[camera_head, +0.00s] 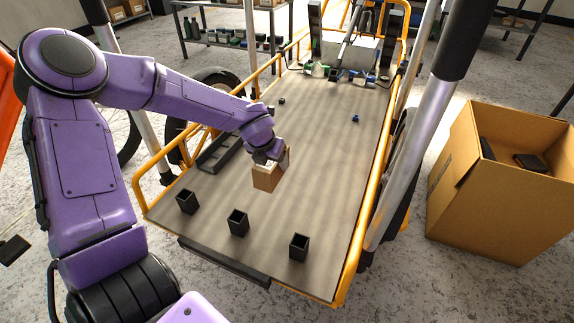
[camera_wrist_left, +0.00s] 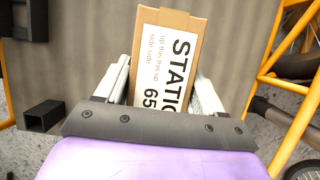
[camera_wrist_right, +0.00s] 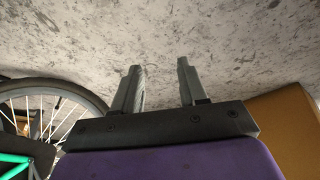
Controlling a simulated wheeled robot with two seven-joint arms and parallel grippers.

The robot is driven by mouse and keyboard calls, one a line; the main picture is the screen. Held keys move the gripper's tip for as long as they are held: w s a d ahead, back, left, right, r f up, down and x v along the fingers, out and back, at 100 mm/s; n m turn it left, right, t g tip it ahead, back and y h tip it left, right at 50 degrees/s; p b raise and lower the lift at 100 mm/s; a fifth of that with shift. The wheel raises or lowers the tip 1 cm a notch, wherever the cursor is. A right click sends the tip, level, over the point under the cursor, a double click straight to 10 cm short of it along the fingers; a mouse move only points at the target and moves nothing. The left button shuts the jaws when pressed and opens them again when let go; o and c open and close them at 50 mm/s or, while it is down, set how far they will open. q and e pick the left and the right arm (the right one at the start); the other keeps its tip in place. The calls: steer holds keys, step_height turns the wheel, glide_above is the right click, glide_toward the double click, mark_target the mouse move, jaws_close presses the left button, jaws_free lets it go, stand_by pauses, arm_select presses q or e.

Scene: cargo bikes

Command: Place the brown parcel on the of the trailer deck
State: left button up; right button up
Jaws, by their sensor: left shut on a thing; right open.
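The brown parcel (camera_head: 268,177) is a small box held by my left gripper (camera_head: 268,158) over the middle of the trailer deck (camera_head: 325,140). In the left wrist view the parcel (camera_wrist_left: 165,60) shows a white label with black print, and the two fingers of my left gripper (camera_wrist_left: 163,85) press on its sides. I cannot tell whether its underside touches the deck. The deck is a flat grey-brown board inside an orange tube frame. My right gripper (camera_wrist_right: 160,85) is open and empty above the speckled floor.
Black square sockets (camera_head: 238,222) stand along the deck's near edge. A black slotted rail (camera_head: 217,150) lies at its left side. Small dark and blue bits (camera_head: 355,118) lie farther back. A large open cardboard box (camera_head: 490,190) stands on the floor at the right. Much of the deck is clear.

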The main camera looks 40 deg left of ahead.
arm_select(q)
steer(key=w+f, duration=0.1)
steer(key=w+d+f+b, duration=0.1)
steer(key=w, duration=0.1)
steer(key=w+f+b, duration=0.1)
steer(key=shift+w+d, duration=0.25)
steer(key=shift+w, duration=0.15)
steer(key=w+f+b, duration=0.1)
steer(key=f, duration=0.1)
steer(key=w+d+f+b, duration=0.1)
steer(key=w+f+b, duration=0.1)
steer(key=f, duration=0.1)
steer(key=w+f+b, duration=0.2)
steer(key=f, duration=0.1)
steer(key=shift+d, duration=0.35)
steer(key=shift+f+b, duration=0.2)
steer(key=shift+b, duration=0.15)
arm_select(e)
steer(key=s+f+n+g+y, duration=0.2)
steer(key=s+f+n+g, duration=0.3)
steer(key=s+f+g, duration=0.1)
steer(key=shift+s+f+n, duration=0.15)
steer(key=shift+s+n, duration=0.25)
steer(key=shift+s, duration=0.45)
arm_select(q)
steer(key=o, duration=1.6)
steer(key=shift+s, duration=0.1)
